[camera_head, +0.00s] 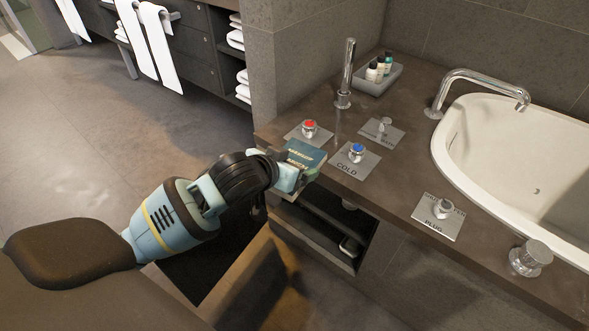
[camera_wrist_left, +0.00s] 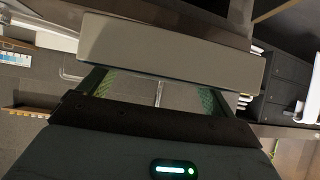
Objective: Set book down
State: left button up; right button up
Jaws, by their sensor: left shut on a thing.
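The book (camera_head: 305,154) has a dark teal cover with yellowish lettering. In the head view it is at the counter's front edge, between the red-topped and blue-topped taps. My left gripper (camera_head: 291,177) comes in from the left and is shut on the near side of the book. I cannot tell whether the book touches the counter (camera_head: 395,200). In the left wrist view a pale slab (camera_wrist_left: 170,45), apparently the book's edge, lies across the fingers of the left gripper (camera_wrist_left: 158,92). My right gripper is in neither view.
A red-topped tap (camera_head: 309,129) and a blue-topped COLD tap (camera_head: 357,153) flank the book closely. A spout (camera_head: 346,75), a tray of small bottles (camera_head: 375,80), a plug control (camera_head: 442,209) and a white basin (camera_head: 475,170) are farther off. An open shelf (camera_head: 335,225) is below the counter.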

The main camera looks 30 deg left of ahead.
pick_arm(q)
jog(key=d+r+b, duration=0.1)
jog(key=r, duration=0.2)
jog(key=d+r, duration=0.2)
jog(key=r, duration=0.1)
jog(key=s+d+r+b, duration=0.1)
jog(key=r, duration=0.2)
jog(key=shift+d+r+b, duration=0.15)
jog(key=shift+d+b, duration=0.1)
jog(key=shift+b, duration=0.05)
jog(key=d+r+b+v, duration=0.1)
jog(key=b+v, duration=0.1)
jog(key=v, duration=0.6)
jog(key=shift+w, duration=0.3)
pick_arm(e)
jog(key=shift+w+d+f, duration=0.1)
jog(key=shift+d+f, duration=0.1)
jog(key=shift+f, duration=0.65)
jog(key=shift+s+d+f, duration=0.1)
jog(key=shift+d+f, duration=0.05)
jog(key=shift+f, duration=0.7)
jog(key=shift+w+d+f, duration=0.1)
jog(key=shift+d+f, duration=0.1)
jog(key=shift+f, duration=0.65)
